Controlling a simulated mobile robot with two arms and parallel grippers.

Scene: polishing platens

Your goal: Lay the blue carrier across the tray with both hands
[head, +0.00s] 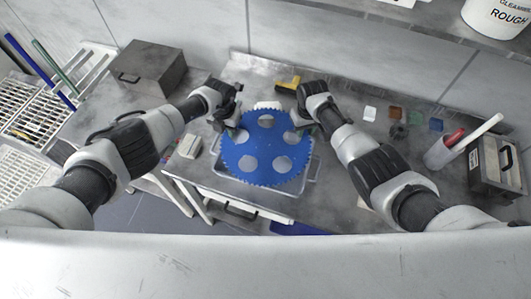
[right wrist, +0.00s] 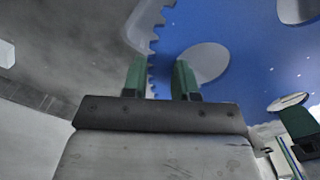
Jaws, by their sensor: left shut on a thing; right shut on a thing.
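The blue carrier (head: 266,146) is a flat toothed disc with several round holes. It lies over the clear tray (head: 314,166), whose rim shows at the right and front; the disc hides most of the tray. I cannot tell whether the disc touches the rim. My left gripper (head: 234,128) is shut on the carrier's left far edge. My right gripper (head: 303,124) is shut on its right far edge. In the right wrist view, the green fingers (right wrist: 160,80) stand either side of the carrier's toothed edge (right wrist: 235,30). My left gripper (right wrist: 297,122) shows there too.
A yellow-and-black tool (head: 289,84) lies behind the carrier. A pale block (head: 189,146) sits to the left. Small coloured squares (head: 395,113), a cup with rods (head: 440,153) and a dark case (head: 494,165) stand right. A grey box (head: 148,67) stands back left.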

